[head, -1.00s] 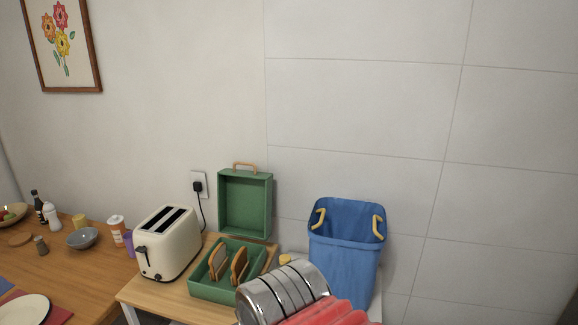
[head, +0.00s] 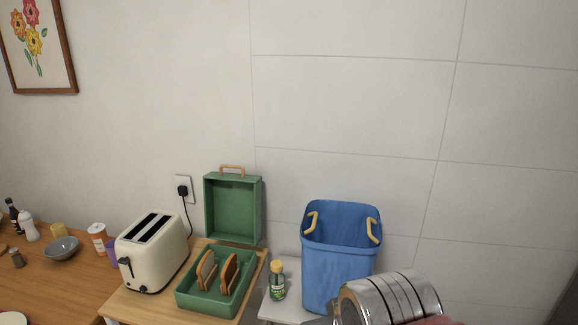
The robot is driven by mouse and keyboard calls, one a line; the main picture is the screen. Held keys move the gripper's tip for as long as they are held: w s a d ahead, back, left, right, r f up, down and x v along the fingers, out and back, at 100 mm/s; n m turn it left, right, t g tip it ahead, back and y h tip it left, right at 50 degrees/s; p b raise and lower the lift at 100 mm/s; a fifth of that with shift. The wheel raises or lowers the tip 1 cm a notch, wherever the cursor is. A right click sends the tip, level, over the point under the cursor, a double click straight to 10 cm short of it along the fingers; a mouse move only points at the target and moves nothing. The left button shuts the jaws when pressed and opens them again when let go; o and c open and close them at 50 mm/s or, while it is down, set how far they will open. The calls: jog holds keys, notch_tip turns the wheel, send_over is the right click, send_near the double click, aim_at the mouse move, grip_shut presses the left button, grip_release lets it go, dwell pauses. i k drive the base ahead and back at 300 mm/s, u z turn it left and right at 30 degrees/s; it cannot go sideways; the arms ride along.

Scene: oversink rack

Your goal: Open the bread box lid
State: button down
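The green bread box (head: 196,301) sits on a small wooden table beside the toaster. Its green lid (head: 233,208) stands upright behind it, swung back near the wall, with a tan handle on its top edge. Slices of bread (head: 228,273) stand inside the open box. My arm shows at the lower right as a silver, ringed link; the gripper's fingers cannot be made out there. It is apart from the box and lid.
A cream toaster (head: 153,252) stands left of the box. A blue bin with tan handles (head: 340,271) and a small green bottle (head: 277,282) stand to the right on a white surface (head: 284,312). A wooden table (head: 52,288) with a bowl (head: 62,248) is at left.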

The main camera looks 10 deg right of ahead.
aim_at(232, 201)
jog(key=u, duration=1.4)
jog(key=k, duration=0.1)
jog(key=z, duration=2.05)
jog(key=k, duration=1.35)
jog(key=u, duration=0.5)
jog(key=i, duration=0.85)
jog(key=u, duration=0.9)
jog(key=i, duration=1.05)
jog(key=u, duration=0.1)
